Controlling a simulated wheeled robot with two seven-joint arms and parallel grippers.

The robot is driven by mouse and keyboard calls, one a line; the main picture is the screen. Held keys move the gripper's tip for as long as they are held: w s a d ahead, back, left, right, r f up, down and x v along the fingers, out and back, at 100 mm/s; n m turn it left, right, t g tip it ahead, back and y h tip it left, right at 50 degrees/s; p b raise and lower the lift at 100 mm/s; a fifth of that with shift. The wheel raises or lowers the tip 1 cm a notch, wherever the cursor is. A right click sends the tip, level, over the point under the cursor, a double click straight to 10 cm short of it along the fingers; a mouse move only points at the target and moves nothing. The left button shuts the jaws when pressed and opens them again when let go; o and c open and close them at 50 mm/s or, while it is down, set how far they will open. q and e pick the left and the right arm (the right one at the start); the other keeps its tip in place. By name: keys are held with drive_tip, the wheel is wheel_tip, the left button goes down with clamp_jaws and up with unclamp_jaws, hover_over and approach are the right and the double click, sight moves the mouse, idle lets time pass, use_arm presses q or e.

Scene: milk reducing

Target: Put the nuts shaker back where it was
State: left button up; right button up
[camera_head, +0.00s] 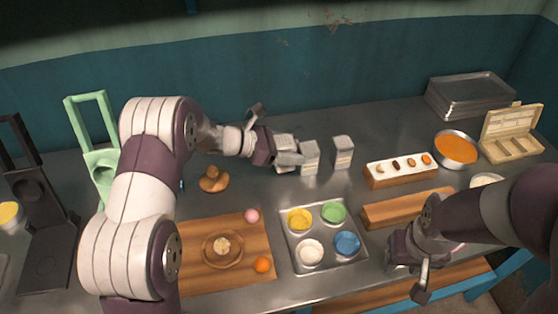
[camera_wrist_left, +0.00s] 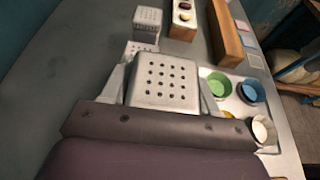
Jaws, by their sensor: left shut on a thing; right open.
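My left gripper (camera_head: 286,157) is shut on a grey metal shaker (camera_head: 284,141) with a flat, perforated top. The left wrist view shows this shaker (camera_wrist_left: 163,83) upright between the fingers, its holes facing the camera. Whether its base touches the counter is hidden. Two similar shakers, a middle one (camera_head: 309,157) and a right one (camera_head: 343,152), stand upright on the counter to its right. The middle one is close beside my fingers. Its label and contents cannot be read. My right gripper (camera_head: 411,272) is open and empty at the front right.
A steel tray (camera_head: 286,246) with several colored bowls lies in front. A wooden board (camera_head: 188,260) with a small plate is at front left. A wooden rack (camera_head: 373,184) of toppings stands right of the shakers. The counter behind the shakers is clear.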

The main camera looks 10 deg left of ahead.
use_arm(q)
drive_tip(key=w+a+f, duration=0.2)
drive_tip(key=a, duration=0.1)
drive_tip(key=shift+f, duration=0.15)
wheel_tip(320, 180, down, 4)
drive_tip(key=shift+s+r+b, duration=0.1)
drive_tip(key=shift+b, duration=0.6)
drive_tip(key=shift+f, duration=0.2)
drive_tip(key=o, duration=1.1)
drive_tip(key=shift+o, duration=0.2)
drive_tip(key=shift+r, duration=0.1)
